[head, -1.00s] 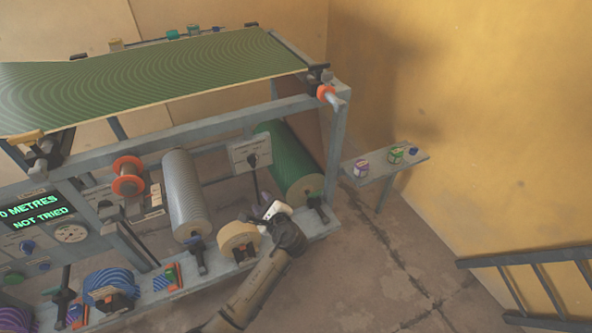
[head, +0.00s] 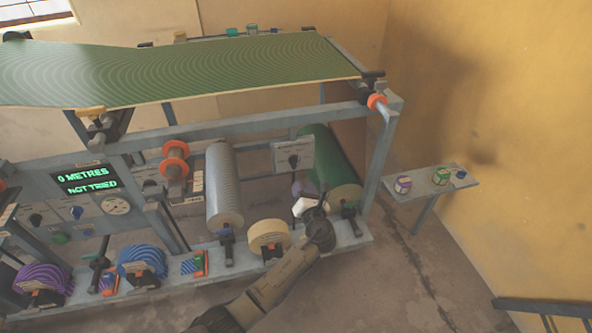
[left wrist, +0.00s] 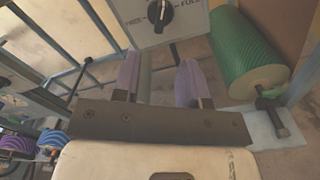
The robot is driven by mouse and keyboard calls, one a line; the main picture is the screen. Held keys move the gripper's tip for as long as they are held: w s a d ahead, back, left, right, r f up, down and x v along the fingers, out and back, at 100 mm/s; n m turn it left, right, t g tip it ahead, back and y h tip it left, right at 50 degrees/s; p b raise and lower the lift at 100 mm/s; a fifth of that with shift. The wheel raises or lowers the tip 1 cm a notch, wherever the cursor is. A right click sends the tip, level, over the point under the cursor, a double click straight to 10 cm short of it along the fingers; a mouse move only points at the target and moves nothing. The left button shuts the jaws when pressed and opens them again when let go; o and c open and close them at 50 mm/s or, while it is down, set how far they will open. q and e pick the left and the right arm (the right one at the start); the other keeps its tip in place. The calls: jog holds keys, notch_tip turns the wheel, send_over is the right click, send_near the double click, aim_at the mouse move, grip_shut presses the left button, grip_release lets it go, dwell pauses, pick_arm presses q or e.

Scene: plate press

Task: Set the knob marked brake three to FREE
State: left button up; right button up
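A pale panel (head: 293,152) with a dark knob (head: 293,161) hangs on the press frame between the grey roller and the green roller. In the left wrist view the knob (left wrist: 160,14) is at the top, with FREE lettered to its left and FULL to its right. A pale mark on it points roughly upward, between the two words. The brake number is not readable. My left gripper (head: 303,187) is below the panel in the head view. Its two purple fingers (left wrist: 160,82) are apart and empty, short of the knob. My right gripper is not in view.
The green roller (head: 326,160) is close on the right of the panel, the grey roller (head: 224,186) on its left. A tan roll (head: 268,236) sits below. A display (head: 88,180) reads 0 METRES, NOT TRIED. A small shelf (head: 430,186) with pots stands at right.

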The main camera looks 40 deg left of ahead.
aim_at(296, 166)
pick_arm(q)
jog(key=b+x, duration=0.3)
jog(key=x, duration=0.6)
jog(key=shift+w+a+b, duration=0.25)
jog(key=shift+a+b, duration=0.05)
jog(key=shift+b, duration=0.05)
grip_shut()
